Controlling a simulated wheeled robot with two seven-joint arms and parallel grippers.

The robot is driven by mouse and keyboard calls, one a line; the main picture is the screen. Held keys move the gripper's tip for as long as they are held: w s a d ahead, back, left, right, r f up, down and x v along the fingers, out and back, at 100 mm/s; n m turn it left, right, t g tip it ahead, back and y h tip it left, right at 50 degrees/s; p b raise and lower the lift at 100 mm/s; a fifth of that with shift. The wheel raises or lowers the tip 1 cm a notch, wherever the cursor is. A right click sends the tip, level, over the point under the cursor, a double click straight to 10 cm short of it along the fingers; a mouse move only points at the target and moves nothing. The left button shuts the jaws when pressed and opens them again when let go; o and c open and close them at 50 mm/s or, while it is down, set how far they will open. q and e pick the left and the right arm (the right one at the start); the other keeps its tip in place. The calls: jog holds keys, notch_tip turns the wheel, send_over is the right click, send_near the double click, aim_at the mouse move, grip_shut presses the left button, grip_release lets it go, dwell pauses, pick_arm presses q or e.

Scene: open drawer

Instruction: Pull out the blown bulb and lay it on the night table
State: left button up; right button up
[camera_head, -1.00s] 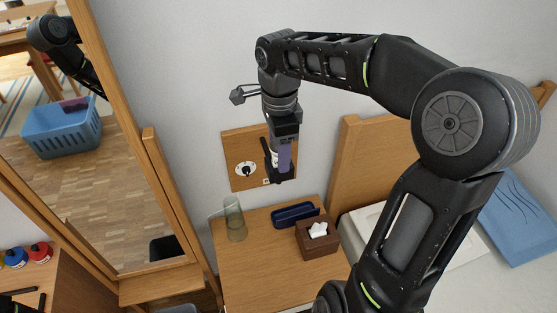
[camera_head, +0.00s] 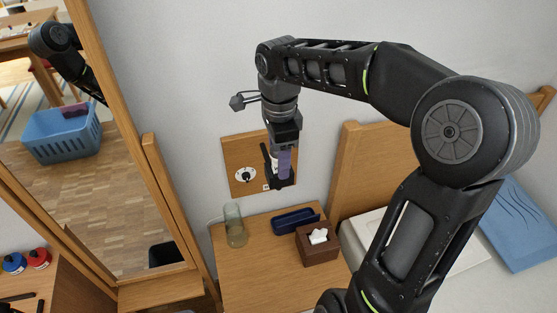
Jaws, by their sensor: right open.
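The wooden night table (camera_head: 249,284) stands below the grey wall. My right gripper (camera_head: 277,178) points downward in front of a wooden board (camera_head: 235,149) on the wall, above the night table. It is open, and its dark fingers and purple parts cover the right side of the board. A white round fitting with a dark centre (camera_head: 245,175) shows on the board, left of the gripper. I cannot make out the blown bulb; it may be hidden behind the gripper. My left gripper is not in view.
On the night table stand a glass (camera_head: 235,226), a dark blue tray (camera_head: 294,220) and a brown tissue box (camera_head: 318,246). The table's front left is clear. A wood-framed mirror (camera_head: 153,183) stands left, and a bed with a wooden headboard (camera_head: 373,160) right.

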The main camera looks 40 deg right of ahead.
dwell(0.3)
jog(key=shift+c, duration=0.4)
grip_shut()
dwell(0.5)
jog(key=shift+r, duration=0.15)
jog(key=shift+r+p, duration=2.05)
jog(key=shift+r, duration=0.85)
